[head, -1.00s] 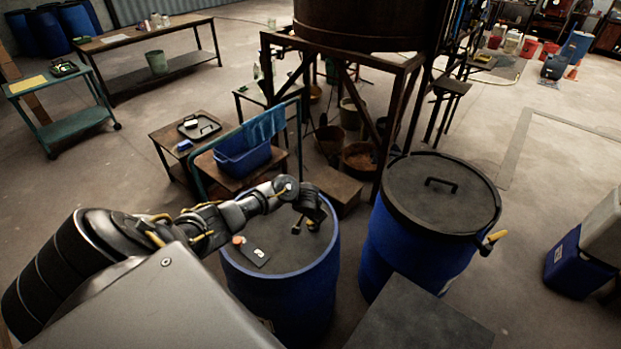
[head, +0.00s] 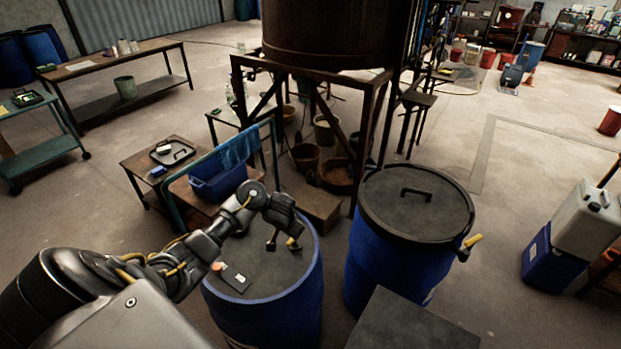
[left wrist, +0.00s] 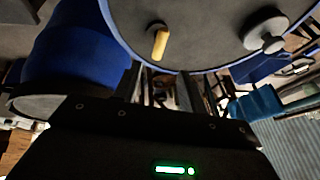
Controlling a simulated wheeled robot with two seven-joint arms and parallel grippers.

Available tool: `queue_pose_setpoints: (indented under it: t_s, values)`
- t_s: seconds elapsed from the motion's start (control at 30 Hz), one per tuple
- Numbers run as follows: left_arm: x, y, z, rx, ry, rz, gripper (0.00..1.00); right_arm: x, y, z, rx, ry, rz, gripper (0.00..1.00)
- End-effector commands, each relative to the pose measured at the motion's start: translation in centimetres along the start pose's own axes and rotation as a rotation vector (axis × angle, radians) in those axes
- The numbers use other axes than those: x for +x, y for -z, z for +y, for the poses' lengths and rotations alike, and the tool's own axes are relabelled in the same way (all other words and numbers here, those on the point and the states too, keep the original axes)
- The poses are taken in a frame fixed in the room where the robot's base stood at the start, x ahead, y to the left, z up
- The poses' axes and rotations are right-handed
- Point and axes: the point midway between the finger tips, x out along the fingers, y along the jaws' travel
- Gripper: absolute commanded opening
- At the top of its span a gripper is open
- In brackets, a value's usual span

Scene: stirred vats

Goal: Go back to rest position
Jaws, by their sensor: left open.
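My left gripper (head: 282,244) is above the far right part of the left blue drum's dark top (head: 262,275) in the head view. Its two fingers are apart with nothing seen between them. In the left wrist view the open fingers (left wrist: 162,85) point toward a dark round top with a blue rim (left wrist: 210,72). A yellow-handled thing (left wrist: 160,42) and a dark round knob (left wrist: 265,30) show there. My right gripper is not in view.
A second blue drum (head: 375,270) with a handled dark lid stands to the right. Behind are a rusty vat on a steel frame (head: 372,110) and a low table with a blue tub (head: 217,180). A canister on a blue box (head: 553,262) stands far right. Open floor lies between.

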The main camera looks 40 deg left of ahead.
Motion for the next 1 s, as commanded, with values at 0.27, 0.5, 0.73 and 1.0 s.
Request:
queue_pose_setpoints:
  t_s: [0.27,0.5,0.73,1.0]
  values:
    - [0.1,-0.4,0.7,0.012,-0.003,0.003,0.41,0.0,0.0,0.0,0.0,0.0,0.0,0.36]
    - [-0.9,-7.5,9.3,0.141,-0.04,0.055,0.41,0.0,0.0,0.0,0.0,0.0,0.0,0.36]
    - [-6.6,-16.2,15.2,0.185,-0.099,0.045,0.41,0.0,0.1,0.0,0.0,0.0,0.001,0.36]
    - [-12.1,-22.4,16.8,0.166,-0.163,-0.009,0.41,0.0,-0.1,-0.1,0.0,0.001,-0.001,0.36]
